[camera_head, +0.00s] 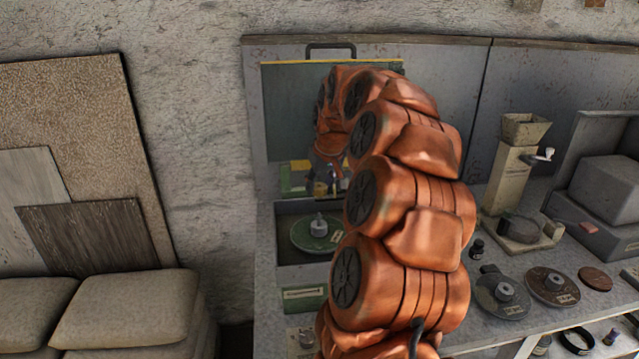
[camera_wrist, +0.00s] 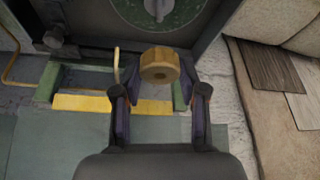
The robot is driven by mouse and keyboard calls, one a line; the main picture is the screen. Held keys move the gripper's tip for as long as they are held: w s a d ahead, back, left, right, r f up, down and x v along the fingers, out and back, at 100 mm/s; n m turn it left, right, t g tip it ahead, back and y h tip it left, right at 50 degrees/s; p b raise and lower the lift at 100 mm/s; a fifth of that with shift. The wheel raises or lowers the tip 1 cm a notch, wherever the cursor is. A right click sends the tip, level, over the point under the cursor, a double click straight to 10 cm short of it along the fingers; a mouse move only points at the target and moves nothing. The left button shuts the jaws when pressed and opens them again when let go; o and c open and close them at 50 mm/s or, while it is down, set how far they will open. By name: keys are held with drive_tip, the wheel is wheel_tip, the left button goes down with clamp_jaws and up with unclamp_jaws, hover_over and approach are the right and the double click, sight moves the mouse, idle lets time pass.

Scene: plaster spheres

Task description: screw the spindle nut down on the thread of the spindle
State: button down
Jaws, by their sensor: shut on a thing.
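The spindle nut (camera_wrist: 160,65) is a brass-coloured round piece with a small hole in its face. My gripper (camera_wrist: 160,78) is shut on it, one finger on each side, in the wrist view. In the head view my gripper (camera_head: 328,190) hangs above an open grey machine box, and the nut is too small to make out clearly there. A green disc (camera_head: 303,236) lies in the box with a grey upright piece, apparently the spindle (camera_head: 318,226), at its middle. In the wrist view the spindle (camera_wrist: 158,8) is cut by the top edge, apart from the nut. Its thread is not discernible.
A green panel (camera_head: 285,110) with a yellow edge stands behind the box. On the bench at right are a hopper grinder (camera_head: 508,175), several discs (camera_head: 552,286) and a grey block (camera_head: 610,190). Cushions (camera_head: 125,310) and leaning boards (camera_head: 90,235) are at left.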

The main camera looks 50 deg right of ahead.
sight(321, 196)
drive_tip(key=shift+f+b, duration=0.2)
drive_tip(key=shift+b, duration=0.35)
drive_tip(key=shift+f+b, duration=1.55)
drive_tip(key=shift+f, duration=0.65)
drive_tip(key=shift+b, duration=0.9)
drive_tip(key=shift+f+b, duration=1.4)
drive_tip(key=shift+f, duration=0.8)
idle(0.4)
drive_tip(key=c, duration=1.2)
unclamp_jaws()
drive_tip(key=c, duration=0.6)
drive_tip(key=shift+s+m+g+h+b, duration=0.1)
drive_tip(key=shift+m+g+h+b, duration=0.25)
drive_tip(key=shift+m+b, duration=0.85)
drive_tip(key=shift+m+g+h+b, duration=0.15)
drive_tip(key=shift+m+h+b, duration=0.3)
drive_tip(key=shift+m+b, duration=0.75)
